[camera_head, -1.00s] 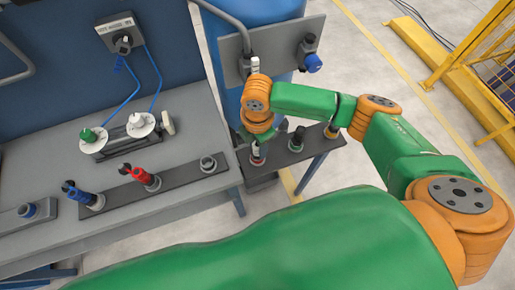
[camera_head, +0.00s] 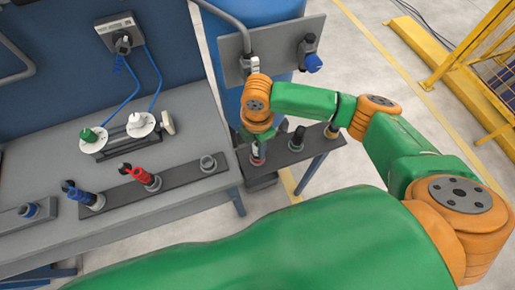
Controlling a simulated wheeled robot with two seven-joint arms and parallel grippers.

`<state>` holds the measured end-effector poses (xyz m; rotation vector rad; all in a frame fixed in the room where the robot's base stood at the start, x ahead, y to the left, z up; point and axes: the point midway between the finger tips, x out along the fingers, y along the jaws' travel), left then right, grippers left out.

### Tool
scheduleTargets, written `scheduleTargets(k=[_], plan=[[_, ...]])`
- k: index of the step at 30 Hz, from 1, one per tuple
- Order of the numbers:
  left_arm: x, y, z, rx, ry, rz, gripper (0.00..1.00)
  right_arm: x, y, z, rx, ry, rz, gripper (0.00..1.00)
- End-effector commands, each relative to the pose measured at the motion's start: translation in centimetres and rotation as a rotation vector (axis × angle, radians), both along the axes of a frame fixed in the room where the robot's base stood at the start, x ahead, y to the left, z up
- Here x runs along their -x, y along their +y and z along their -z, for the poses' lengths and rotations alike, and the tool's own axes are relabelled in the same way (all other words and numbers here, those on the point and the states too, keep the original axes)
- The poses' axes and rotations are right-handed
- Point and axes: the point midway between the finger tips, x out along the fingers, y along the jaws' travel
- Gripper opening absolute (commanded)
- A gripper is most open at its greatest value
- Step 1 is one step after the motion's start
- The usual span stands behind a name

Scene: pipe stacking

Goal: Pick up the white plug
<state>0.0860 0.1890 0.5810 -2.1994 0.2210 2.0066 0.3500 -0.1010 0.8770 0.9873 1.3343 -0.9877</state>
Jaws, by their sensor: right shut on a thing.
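The white plug (camera_head: 257,156) stands in the left socket of the small dark rack right of the workbench, and only a small part of it shows below my gripper. My right gripper (camera_head: 256,146) reaches down over it from above and is shut on it. The orange wrist hides most of the fingers and the plug's top. I cannot tell whether the plug is lifted in its socket. My left gripper is not in view.
A grey panel (camera_head: 282,48) with fittings is behind. A yellow barrier (camera_head: 470,60) is far right.

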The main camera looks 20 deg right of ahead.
Motion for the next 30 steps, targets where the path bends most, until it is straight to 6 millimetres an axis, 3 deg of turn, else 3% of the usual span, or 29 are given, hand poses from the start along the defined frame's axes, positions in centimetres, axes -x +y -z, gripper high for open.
scheduleTargets(k=[22,28,30], plan=[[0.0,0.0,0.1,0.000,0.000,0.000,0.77,0.0,0.0,-0.2,-0.001,-0.001,0.000,0.00],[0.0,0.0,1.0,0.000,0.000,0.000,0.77,-0.1,0.2,-3.2,-0.003,-0.005,-0.002,0.00],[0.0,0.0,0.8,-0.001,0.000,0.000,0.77,0.7,1.6,-5.0,-0.006,-0.005,-0.008,0.00]])
